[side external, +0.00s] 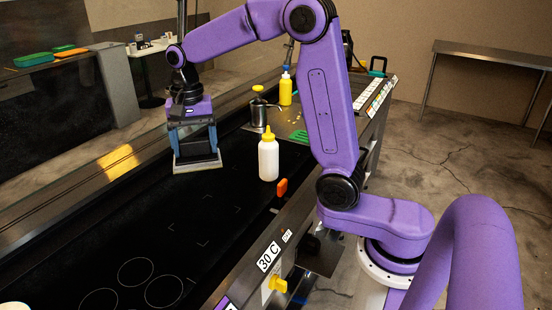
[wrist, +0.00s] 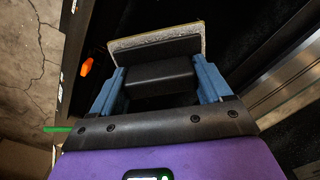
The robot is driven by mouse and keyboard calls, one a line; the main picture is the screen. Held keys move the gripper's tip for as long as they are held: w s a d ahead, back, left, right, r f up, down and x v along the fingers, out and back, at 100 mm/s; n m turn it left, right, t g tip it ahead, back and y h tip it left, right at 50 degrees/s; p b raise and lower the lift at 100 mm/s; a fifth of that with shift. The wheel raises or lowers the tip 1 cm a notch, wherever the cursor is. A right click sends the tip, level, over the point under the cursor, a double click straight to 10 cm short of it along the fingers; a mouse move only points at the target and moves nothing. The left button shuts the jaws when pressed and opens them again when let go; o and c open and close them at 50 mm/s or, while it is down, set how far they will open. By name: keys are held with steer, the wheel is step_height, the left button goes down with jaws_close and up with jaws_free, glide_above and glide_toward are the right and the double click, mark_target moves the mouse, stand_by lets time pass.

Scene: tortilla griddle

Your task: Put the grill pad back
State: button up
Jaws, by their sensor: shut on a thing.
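The grill pad (side external: 197,162) is a dark block with a pale grey layer on its underside. My gripper (side external: 193,142) is shut on it and holds it at the far side of the black griddle (side external: 150,215). The pad hangs roughly level, close to the griddle surface; I cannot tell whether it touches. In the wrist view the blue fingers (wrist: 160,88) sit on either side of the pad's black handle block (wrist: 160,75), with the grey pad layer (wrist: 155,42) beyond it.
A white bottle with a yellow cap (side external: 268,158) stands right of the pad. A metal canister (side external: 258,112), a yellow bottle (side external: 286,90) and a green item (side external: 299,136) are behind it.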

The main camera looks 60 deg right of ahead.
steer(key=w+d+m, duration=0.2)
steer(key=w+d, duration=0.1)
steer(key=d, duration=0.8)
steer(key=w+d+m, duration=0.3)
steer(key=d, duration=0.7)
steer(key=s+d+m, duration=0.2)
steer(key=d, duration=0.8)
steer(key=s+d+m, duration=0.2)
steer(key=d, duration=0.8)
steer(key=f, duration=1.6)
steer(key=shift+s+f, duration=0.25)
steer(key=shift+f, duration=2.35)
steer(key=shift+f, duration=0.1)
steer(key=o, duration=1.4)
